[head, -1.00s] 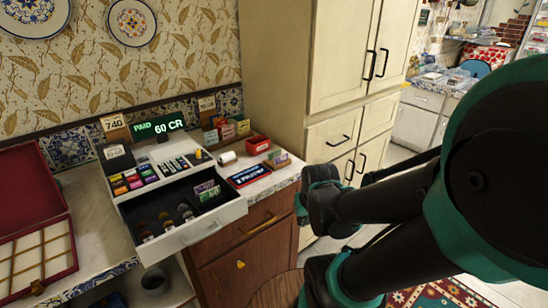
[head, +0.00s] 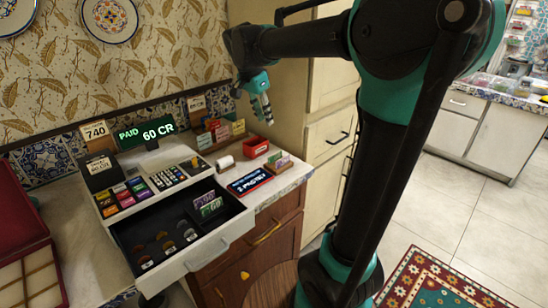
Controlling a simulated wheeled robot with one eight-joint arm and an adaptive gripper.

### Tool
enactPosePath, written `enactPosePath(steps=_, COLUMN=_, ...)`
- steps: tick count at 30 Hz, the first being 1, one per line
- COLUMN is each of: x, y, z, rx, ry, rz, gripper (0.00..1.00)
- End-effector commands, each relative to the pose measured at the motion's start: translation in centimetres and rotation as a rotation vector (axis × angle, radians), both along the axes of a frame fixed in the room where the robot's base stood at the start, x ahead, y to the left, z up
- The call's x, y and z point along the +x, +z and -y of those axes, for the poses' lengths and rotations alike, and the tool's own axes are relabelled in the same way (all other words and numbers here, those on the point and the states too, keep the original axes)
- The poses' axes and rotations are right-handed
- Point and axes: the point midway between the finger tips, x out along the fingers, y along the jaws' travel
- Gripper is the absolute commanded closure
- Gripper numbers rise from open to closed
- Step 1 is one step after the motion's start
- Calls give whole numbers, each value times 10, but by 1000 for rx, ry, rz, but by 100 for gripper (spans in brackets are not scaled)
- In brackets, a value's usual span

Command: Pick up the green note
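A green note (head: 211,208) stands on edge in the right part of the open cash register drawer (head: 200,253). A purple note (head: 204,198) stands just behind it. Both are small in view and the green one is marked with a number that looks like 60. My gripper (head: 266,117) points down above the back right of the counter, above and to the right of the green note, well apart from it. It is seen side-on, so its finger gap is hard to make out.
A red box (head: 256,148), paper roll (head: 225,163), dark sign (head: 250,182) and small card holder (head: 278,162) crowd the counter's right. A tall cabinet (head: 325,90) stands behind my arm.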

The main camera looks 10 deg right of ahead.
Motion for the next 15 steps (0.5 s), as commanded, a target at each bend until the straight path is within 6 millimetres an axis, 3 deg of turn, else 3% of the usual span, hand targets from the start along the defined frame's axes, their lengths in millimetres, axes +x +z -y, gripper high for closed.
enactPosePath(steps=15, x=15, y=-89, z=23, rx=1, ry=-3, rz=2, gripper=73)
